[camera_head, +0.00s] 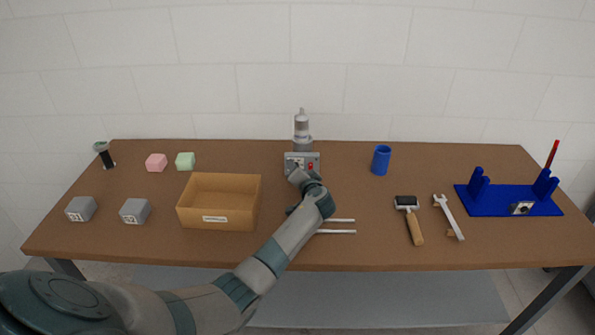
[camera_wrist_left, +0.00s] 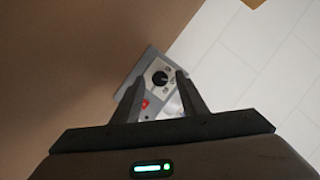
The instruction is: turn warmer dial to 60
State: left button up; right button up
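A grey device (camera_head: 302,158) with a cylinder on top stands at the back centre of the table, a red button on its front. In the left wrist view, a grey box face (camera_wrist_left: 148,72) shows a round black dial (camera_wrist_left: 160,78) with small markings around it and a red button (camera_wrist_left: 145,103) below. The dial's setting is too small to read. My left gripper (camera_wrist_left: 160,92) is open, its two fingers apart, with the dial beyond and between the tips. In the head view the left gripper is largely hidden by its own wrist in front of the device. My right gripper is not in view.
An open tan box (camera_head: 218,229) stands left of my arm, near two grey cubes and pink and green blocks. Two pale rods lie just right of my forearm.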

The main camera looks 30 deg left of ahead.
pick_arm(q)
jog(key=shift+d, duration=0.1)
jog(key=b+v, duration=0.4)
jog(key=v, duration=1.3)
jog(key=shift+s+d+r, duration=0.1)
dwell(0.3)
